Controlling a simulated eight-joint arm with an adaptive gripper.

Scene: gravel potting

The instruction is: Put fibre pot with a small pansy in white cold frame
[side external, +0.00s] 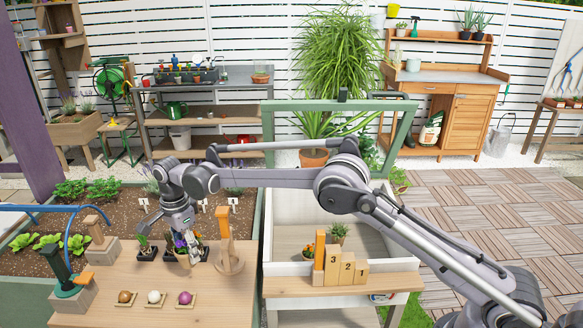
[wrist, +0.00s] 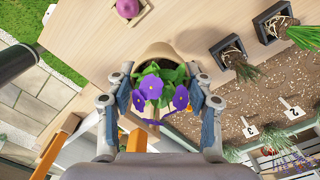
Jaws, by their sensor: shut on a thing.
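The fibre pot (wrist: 158,50) is tan with dark soil, and its small pansy (wrist: 163,92) has purple flowers and green leaves. My gripper (wrist: 158,96) has a finger on each side of the pot and is shut on it. In the side external view my gripper (side external: 187,238) points down over the wooden table (side external: 120,308), with the pansy partly hidden by the fingers. I cannot tell if the pot touches the table. The white cold frame (side external: 282,269) stands right of the table, its green-framed lid (side external: 408,135) raised.
Black pots (side external: 147,253) with seedlings stand beside my gripper. A wooden stand (side external: 225,245) is close on its right. Wooden number blocks (side external: 345,270) stand at the cold frame's front. Bulbs on small trays (side external: 154,297) lie at the table's front. A soil bed (side external: 130,208) lies behind.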

